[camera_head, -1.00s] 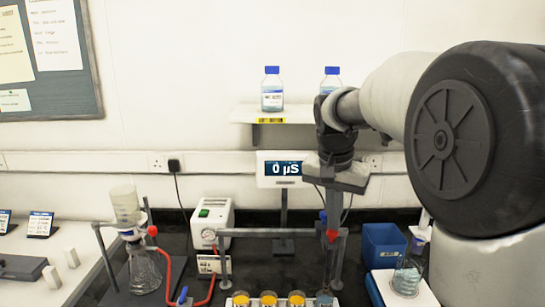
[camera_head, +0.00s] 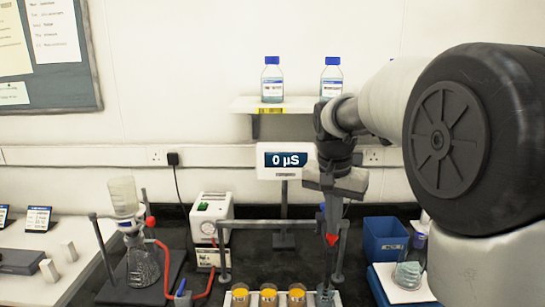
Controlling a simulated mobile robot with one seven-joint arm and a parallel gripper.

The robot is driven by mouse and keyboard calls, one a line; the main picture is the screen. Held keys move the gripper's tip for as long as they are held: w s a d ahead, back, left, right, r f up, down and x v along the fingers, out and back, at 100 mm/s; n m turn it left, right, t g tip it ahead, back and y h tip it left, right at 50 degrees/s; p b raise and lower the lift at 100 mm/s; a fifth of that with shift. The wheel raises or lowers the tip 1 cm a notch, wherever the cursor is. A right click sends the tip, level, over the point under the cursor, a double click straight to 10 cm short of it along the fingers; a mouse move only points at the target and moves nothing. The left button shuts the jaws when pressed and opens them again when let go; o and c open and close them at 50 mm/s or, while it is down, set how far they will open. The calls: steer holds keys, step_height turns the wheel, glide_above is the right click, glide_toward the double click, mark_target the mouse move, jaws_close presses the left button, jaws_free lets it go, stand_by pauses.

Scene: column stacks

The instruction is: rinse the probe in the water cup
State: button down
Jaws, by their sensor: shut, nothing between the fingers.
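My gripper (camera_head: 331,238) hangs down in front of the bench's back, right of the meter, with its fingers together. A red piece shows at its lower end, above the right end of a row of cups. I cannot make out the probe; it may be hidden behind my gripper or be too small to tell. Several cups stand in a pale rack at the bottom edge. Those on the left hold yellow-orange contents, such as the middle cup (camera_head: 268,295). The rightmost cup (camera_head: 325,298) looks bluish and clear, perhaps the water cup, and is partly cut off. The meter (camera_head: 286,160) reads 0 µS.
A blue bin (camera_head: 385,238) and a flask (camera_head: 409,270) stand at the right. A white pump unit (camera_head: 211,220) and glassware (camera_head: 142,262) stand at the left. Bottles sit on the shelf (camera_head: 275,104).

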steer(key=shift+f+b, duration=0.45)
steer(key=shift+f, duration=0.35)
step_height(320, 180, up, 7)
steer(key=p, duration=0.6)
steer(key=shift+r, duration=0.1)
steer(key=shift+s+r, duration=0.15)
steer(key=shift+s, duration=0.15)
steer(key=s+r+n+t+y+p, duration=0.1)
steer(key=s+n+t, duration=0.2)
steer(key=s, duration=2.1)
steer(key=n, duration=0.3)
steer(key=shift+r+t, duration=0.2)
steer(key=shift+t, duration=0.1)
steer(key=shift+s, duration=0.1)
